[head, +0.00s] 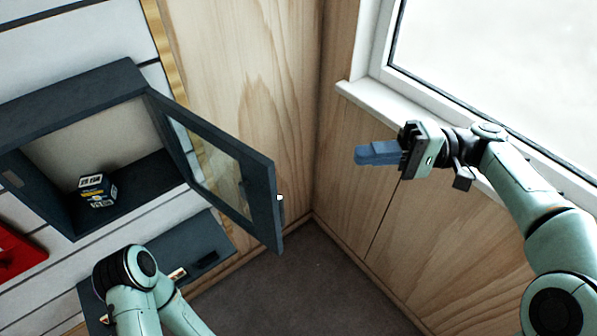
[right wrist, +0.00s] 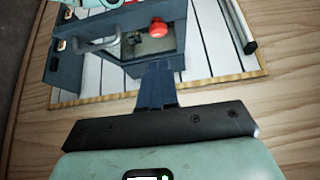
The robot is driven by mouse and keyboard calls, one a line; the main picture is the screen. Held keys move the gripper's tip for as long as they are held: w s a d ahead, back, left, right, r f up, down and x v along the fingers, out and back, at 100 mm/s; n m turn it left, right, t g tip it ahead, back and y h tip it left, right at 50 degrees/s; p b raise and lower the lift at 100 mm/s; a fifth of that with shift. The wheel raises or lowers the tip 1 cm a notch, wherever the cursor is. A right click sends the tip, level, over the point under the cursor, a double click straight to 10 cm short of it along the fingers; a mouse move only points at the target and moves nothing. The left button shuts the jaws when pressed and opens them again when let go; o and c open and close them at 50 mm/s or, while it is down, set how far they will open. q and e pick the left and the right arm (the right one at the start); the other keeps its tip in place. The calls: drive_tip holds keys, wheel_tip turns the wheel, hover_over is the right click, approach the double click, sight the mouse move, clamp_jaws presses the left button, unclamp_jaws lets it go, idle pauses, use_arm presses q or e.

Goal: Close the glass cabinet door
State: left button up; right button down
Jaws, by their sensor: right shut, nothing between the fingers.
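The dark blue-grey cabinet (head: 92,85) hangs on the white slatted wall at the left. Its glass door (head: 222,165) stands wide open, swung out to the right, with a small light handle (head: 280,198) near its free edge. My right gripper (head: 362,153) is shut and empty, to the right of the door and apart from it, pointing left. Its blue fingers also show closed together in the right wrist view (right wrist: 157,82). My left arm shows at the bottom left of the head view, but I cannot make out its gripper.
The window sill (head: 385,108) lies close to my right arm. The space between door and right gripper is clear.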

drive_tip(key=s+a, duration=0.2)
drive_tip(key=a, duration=0.4)
drive_tip(key=s+a+r, duration=0.1)
drive_tip(key=s+a, duration=0.1)
drive_tip(key=a, duration=0.4)
drive_tip(key=shift+s+a+r+n+g, duration=0.25)
drive_tip(key=shift+s+r+n+g, duration=0.05)
drive_tip(key=shift+s+n, duration=0.1)
drive_tip(key=shift+s+a, duration=0.1)
drive_tip(key=shift+s, duration=0.05)
